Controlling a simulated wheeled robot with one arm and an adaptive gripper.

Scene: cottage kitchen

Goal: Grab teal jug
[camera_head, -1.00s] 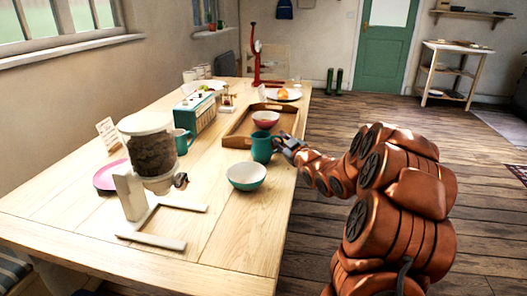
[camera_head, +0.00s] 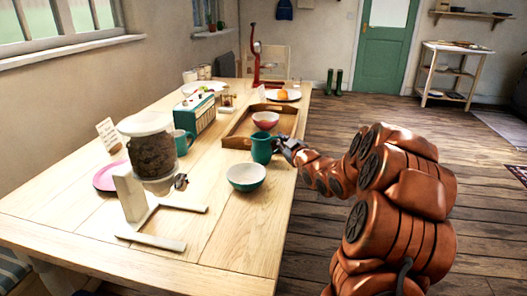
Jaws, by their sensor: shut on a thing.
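The teal jug (camera_head: 262,149) stands upright near the right edge of the wooden table, just in front of the wooden tray. My gripper (camera_head: 279,144) reaches in from the right and is shut on the jug's right side. The fingertips are small in this view and partly hidden, so I cannot tell whether they hold the handle or the body. I cannot see a clear gap between the jug and the table.
A teal and white bowl (camera_head: 246,177) stands close in front of the jug. A wooden tray (camera_head: 231,141) with a red bowl (camera_head: 265,119) lies behind it. A teal mug (camera_head: 183,142), a dispenser (camera_head: 150,157) and a radio (camera_head: 194,115) stand to the left.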

